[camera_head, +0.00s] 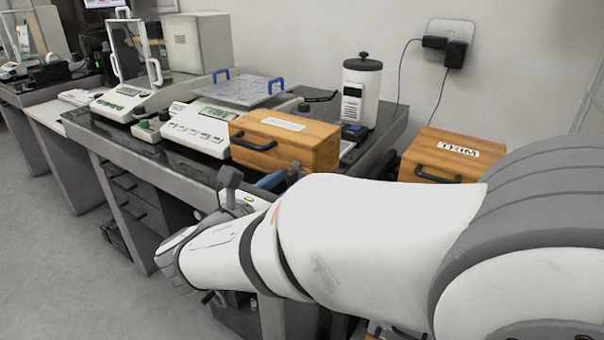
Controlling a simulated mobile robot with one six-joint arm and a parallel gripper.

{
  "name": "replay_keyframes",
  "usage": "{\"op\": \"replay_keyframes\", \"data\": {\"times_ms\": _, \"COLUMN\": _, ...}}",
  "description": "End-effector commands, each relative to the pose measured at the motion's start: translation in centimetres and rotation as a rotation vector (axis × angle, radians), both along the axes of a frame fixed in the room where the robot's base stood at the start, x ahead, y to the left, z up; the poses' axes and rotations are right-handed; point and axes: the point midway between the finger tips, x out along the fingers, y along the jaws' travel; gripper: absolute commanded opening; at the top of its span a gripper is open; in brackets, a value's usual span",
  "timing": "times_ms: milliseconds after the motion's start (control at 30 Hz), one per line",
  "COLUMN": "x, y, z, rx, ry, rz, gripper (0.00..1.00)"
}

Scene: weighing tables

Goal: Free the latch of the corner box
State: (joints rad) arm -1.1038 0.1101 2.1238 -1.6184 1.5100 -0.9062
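A wooden box (287,141) with a dark handle and a white label sits at the front right corner of the weighing table. A second wooden box (443,153) with a dark handle and a label that seems to read "TRIM" stands farther right, near the wall. I cannot tell which one is the corner box. No latch can be made out on either. My arm reaches left across the foreground and hides the lower part of the right box.
Balances (203,127) and a clear panel with blue handles (248,88) stand left of and behind the left box. A white canister (361,92) stands behind it. Wall plugs (446,47) trail cables. Floor at the left is open.

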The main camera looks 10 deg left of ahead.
Motion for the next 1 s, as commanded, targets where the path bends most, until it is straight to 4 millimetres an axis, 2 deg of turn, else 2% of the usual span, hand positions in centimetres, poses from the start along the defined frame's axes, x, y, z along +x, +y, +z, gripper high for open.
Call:
{"op": "replay_keyframes", "data": {"times_ms": 133, "x": 0.00, "y": -0.01, "z": 0.03, "rx": 0.000, "ry": 0.000, "rz": 0.000, "gripper": 0.35}}
{"op": "replay_keyframes", "data": {"times_ms": 567, "x": 0.01, "y": -0.04, "z": 0.01, "rx": 0.000, "ry": 0.000, "rz": -0.001, "gripper": 0.00}}
{"op": "replay_keyframes", "data": {"times_ms": 1000, "x": 0.02, "y": -0.08, "z": -0.04, "rx": 0.043, "ry": -0.017, "rz": -0.002, "gripper": 0.00}}
